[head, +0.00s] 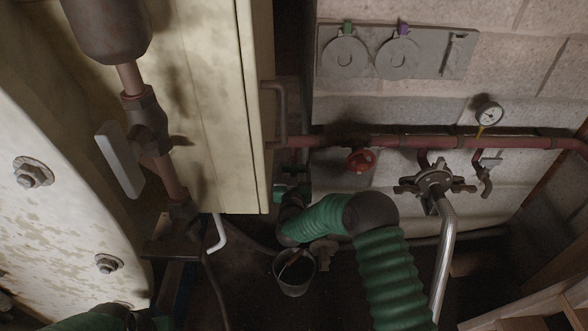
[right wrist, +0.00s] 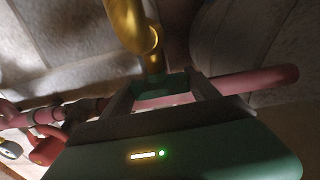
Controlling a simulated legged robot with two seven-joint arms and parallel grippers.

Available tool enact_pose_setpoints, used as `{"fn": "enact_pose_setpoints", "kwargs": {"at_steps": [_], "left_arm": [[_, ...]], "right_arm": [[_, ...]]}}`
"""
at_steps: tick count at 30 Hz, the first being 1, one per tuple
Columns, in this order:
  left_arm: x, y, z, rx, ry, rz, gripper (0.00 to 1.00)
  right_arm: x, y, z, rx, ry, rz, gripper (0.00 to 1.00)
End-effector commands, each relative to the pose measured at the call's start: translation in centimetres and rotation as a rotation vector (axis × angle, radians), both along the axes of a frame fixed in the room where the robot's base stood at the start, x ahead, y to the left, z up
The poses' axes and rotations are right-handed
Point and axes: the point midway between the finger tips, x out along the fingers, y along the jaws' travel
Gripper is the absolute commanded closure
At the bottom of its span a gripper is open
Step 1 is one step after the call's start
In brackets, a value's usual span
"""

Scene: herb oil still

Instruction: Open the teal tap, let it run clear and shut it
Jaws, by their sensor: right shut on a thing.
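My right gripper (head: 291,182) is in shadow below the red pipe, at the end of my green-sleeved arm. In the right wrist view its two fingers (right wrist: 162,92) are shut on the teal tap (right wrist: 160,86), whose teal part shows between them. A brass fitting (right wrist: 135,25) rises just beyond the teal part. In the head view the tap is too dark and covered to make out. A dark bucket (head: 283,284) stands on the floor below, with a brownish streak in its mouth. I cannot tell whether anything is running. My left gripper is out of view.
A red pipe (head: 410,141) runs along the block wall, with a red handwheel (head: 361,160), a metal handwheel (head: 434,183) with a braided hose (head: 443,250), and a gauge (head: 489,115). A cream cabinet (head: 215,100) stands close left of the gripper. A white bent pipe (head: 216,235) hangs below it.

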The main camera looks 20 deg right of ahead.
Motion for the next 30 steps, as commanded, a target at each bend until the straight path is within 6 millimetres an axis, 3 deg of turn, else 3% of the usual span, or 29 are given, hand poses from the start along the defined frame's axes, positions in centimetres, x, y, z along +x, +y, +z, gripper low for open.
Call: {"fn": "enact_pose_setpoints", "kwargs": {"at_steps": [2,3,7,16,20,30], "left_arm": [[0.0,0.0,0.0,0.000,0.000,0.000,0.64],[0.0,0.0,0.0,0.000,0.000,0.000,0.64],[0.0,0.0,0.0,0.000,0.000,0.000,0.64],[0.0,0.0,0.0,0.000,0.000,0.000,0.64],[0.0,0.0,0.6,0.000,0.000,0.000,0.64],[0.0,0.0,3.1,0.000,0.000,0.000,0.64]], "right_arm": [[0.0,0.0,0.1,0.000,-0.002,0.000,0.71],[0.0,0.0,0.1,0.000,-0.002,0.000,0.27],[0.0,0.0,0.1,0.001,-0.001,0.000,0.10],[-0.1,0.0,0.0,0.001,0.000,0.001,0.09],[-1.2,0.5,0.2,0.001,0.002,0.003,0.09],[-10.0,3.6,0.2,0.000,0.004,0.005,0.09]]}}
